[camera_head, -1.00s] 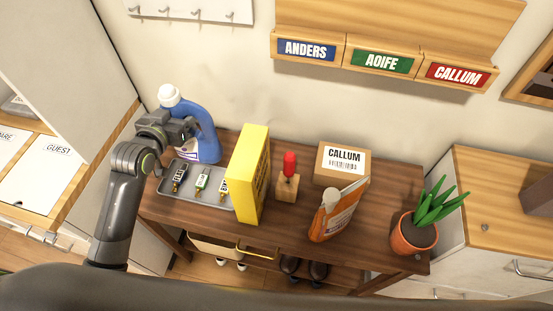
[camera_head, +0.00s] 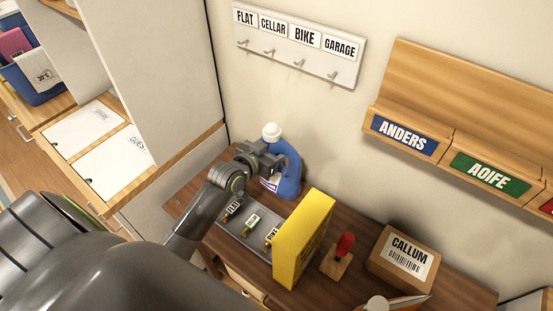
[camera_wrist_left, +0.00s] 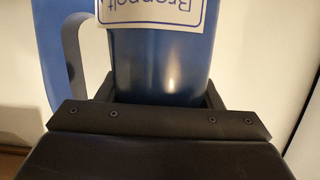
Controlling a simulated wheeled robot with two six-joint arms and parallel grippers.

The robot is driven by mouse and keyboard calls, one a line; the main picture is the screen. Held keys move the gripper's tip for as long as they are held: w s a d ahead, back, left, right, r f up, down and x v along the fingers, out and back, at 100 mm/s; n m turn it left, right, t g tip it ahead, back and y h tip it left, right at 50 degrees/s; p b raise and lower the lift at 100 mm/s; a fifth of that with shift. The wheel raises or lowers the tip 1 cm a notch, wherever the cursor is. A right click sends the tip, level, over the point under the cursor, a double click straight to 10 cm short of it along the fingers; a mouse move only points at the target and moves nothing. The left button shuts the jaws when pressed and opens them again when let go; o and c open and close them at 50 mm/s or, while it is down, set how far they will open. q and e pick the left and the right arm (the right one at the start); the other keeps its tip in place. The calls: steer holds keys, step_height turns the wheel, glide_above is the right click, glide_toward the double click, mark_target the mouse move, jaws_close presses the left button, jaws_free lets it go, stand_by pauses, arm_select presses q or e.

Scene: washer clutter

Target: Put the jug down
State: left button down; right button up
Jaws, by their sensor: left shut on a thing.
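The jug (camera_head: 290,178) is blue with a white cap and a pale label. It stands upright at the back left of the dark wooden bench, against the wall, behind the grey tray. My left gripper (camera_head: 264,163) is shut on it from the left, at its upper part. In the left wrist view the jug (camera_wrist_left: 160,70) fills the space between the fingers of my left gripper (camera_wrist_left: 160,98), with its handle to the left. Whether its base touches the bench top is hard to tell. My right gripper is not in view.
A grey tray (camera_head: 226,227) with several labelled key tags lies in front of the jug. A yellow box (camera_head: 302,240), a red-handled stamp (camera_head: 340,255) and a CALLUM parcel (camera_head: 402,258) stand to the right. A key rack (camera_head: 298,45) hangs above. A tall cabinet side (camera_head: 160,70) rises at left.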

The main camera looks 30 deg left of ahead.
arm_select(q)
steer(key=shift+w+f, duration=0.1)
steer(key=shift+f, duration=1.75)
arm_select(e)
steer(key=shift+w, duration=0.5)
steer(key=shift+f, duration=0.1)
arm_select(q)
steer(key=c, duration=0.8)
jaws_free()
steer(key=shift+f, duration=0.25)
steer(key=o, duration=0.4)
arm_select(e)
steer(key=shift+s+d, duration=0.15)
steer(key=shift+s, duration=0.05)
arm_select(q)
steer(key=shift+r, duration=0.1)
